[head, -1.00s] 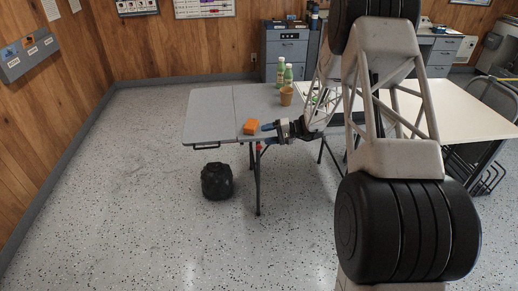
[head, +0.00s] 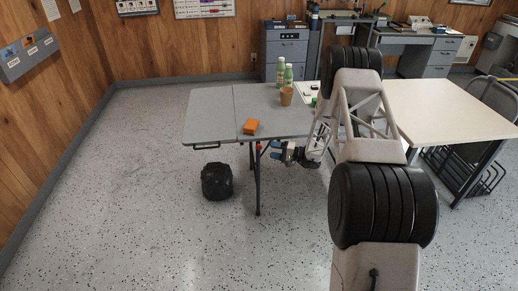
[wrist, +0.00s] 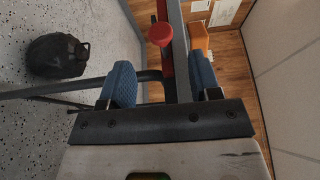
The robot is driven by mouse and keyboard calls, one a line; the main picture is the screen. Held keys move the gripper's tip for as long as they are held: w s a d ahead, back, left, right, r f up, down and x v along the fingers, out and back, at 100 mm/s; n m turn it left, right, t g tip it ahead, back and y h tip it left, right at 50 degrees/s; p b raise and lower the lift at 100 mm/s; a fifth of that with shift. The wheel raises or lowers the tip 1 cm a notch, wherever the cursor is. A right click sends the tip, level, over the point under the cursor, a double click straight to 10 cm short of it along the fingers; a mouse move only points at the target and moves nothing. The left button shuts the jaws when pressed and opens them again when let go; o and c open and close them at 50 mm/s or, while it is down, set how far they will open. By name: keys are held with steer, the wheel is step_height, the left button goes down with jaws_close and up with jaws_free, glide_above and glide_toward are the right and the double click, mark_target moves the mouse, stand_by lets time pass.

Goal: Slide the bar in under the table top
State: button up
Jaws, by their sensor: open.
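The grey folding table top (head: 205,115) shows in the head view. In the wrist view its edge (wrist: 180,50) is a dark strip running between my fingers. A red bar (wrist: 167,85) with a round red knob (wrist: 160,34) lies along the under side of that edge. In the head view only a small red spot (head: 258,147) shows there. My gripper (head: 275,149) is at the table's near edge, open and empty. In the wrist view my gripper (wrist: 160,75) has one blue finger on the floor side and one on the upper side. Contact with the bar cannot be told.
An orange block (head: 250,126) lies on the table close to my gripper. A brown cup (head: 286,96) and green bottles (head: 281,72) stand farther back. Dark table legs (head: 257,185) stand below, and a black bag (head: 216,182) is on the floor. A cream table (head: 450,110) stands right.

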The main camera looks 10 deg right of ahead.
mark_target(259, 148)
steer(key=shift+a, duration=0.1)
steer(key=shift+x, duration=3.85)
steer(key=shift+c, duration=0.4)
jaws_close()
